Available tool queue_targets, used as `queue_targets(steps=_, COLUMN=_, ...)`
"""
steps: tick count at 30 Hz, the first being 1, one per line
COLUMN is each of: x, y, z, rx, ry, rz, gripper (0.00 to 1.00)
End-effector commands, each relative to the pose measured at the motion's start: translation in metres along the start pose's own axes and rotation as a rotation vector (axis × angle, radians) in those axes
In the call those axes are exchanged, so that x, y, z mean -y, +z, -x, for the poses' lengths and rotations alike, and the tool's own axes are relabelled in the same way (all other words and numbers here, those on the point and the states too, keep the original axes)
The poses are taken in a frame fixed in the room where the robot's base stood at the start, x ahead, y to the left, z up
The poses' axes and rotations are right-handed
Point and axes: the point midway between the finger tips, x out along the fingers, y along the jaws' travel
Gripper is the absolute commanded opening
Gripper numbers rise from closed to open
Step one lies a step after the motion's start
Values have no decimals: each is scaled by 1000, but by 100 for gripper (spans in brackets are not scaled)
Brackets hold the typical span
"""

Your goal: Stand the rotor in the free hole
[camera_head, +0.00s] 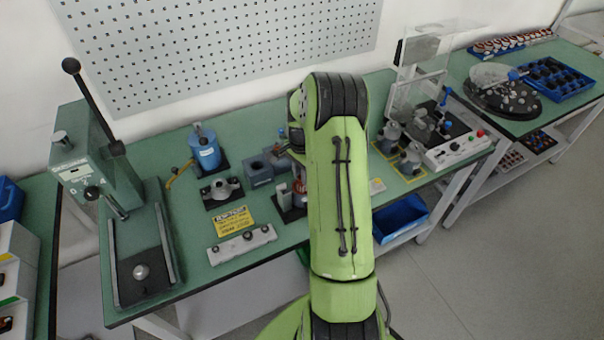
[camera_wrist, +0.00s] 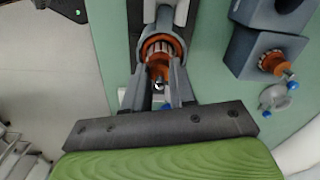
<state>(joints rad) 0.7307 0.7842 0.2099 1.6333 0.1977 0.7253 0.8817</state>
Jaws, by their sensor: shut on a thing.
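My gripper (camera_wrist: 161,82) shows in the wrist view, with its two fingers close about an orange, copper-banded rotor (camera_wrist: 160,52) with a small shiny shaft end. A grey round housing (camera_wrist: 143,42) surrounds the rotor's far part; I cannot tell whether they touch. A grey block (camera_wrist: 243,50) to the right has an orange part (camera_wrist: 272,62) in its hole. A second grey block (camera_wrist: 250,13), above it, has a dark round hole with nothing seen in it. In the head view, my green arm hides the gripper; the blocks (camera_head: 259,176) stand left of it.
A blue-tipped fitting (camera_wrist: 277,97) stands close beside the nearer block. In the head view, a blue cylinder (camera_head: 205,150), a yellow sign (camera_head: 234,221), a grey bar (camera_head: 241,246) and a lever press (camera_head: 92,165) are to the left. A clear-guarded test station (camera_head: 425,95) is right.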

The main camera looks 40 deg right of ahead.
Motion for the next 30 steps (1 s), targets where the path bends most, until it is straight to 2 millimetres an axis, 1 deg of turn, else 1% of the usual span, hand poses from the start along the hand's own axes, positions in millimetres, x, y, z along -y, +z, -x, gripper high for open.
queue_targets(steps=1, x=0, y=0, z=6, rx=0, ry=0, rz=0, gripper=6)
queue_targets(steps=24, x=0, y=0, z=60, rx=-1, ry=-1, rz=0, gripper=6)
queue_targets(steps=27, x=0, y=0, z=65, rx=-1, ry=-1, rz=0, gripper=5)
queue_targets(steps=30, x=0, y=0, z=64, rx=-1, ry=-1, rz=0, gripper=5)
